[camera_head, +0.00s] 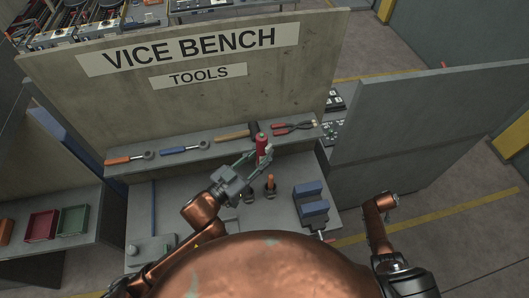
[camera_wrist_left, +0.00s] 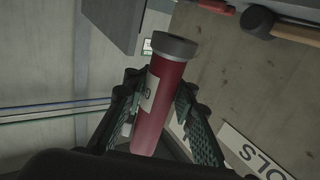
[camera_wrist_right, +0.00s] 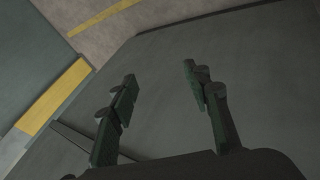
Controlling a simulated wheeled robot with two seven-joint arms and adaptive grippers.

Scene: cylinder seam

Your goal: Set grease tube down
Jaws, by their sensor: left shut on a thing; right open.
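The grease tube (camera_head: 262,143) is a red cylinder with a grey cap and a pale label. My left gripper (camera_head: 256,156) is shut on it and holds it upright over the back part of the bench, in front of the tool shelf. In the left wrist view the tube (camera_wrist_left: 164,95) stands between the two fingers of my left gripper (camera_wrist_left: 160,105). Whether its base touches anything is hidden. My right gripper (camera_wrist_right: 158,88) is open and empty in the right wrist view, facing a plain dark grey surface.
The tool shelf (camera_head: 130,171) holds an orange-handled ratchet (camera_head: 125,159), a blue-handled one (camera_head: 180,149), a hammer (camera_head: 236,133) and red pliers (camera_head: 293,127). A blue vice (camera_head: 312,202) and an orange-handled tool (camera_head: 270,183) stand on the bench. Bench space at left centre is clear.

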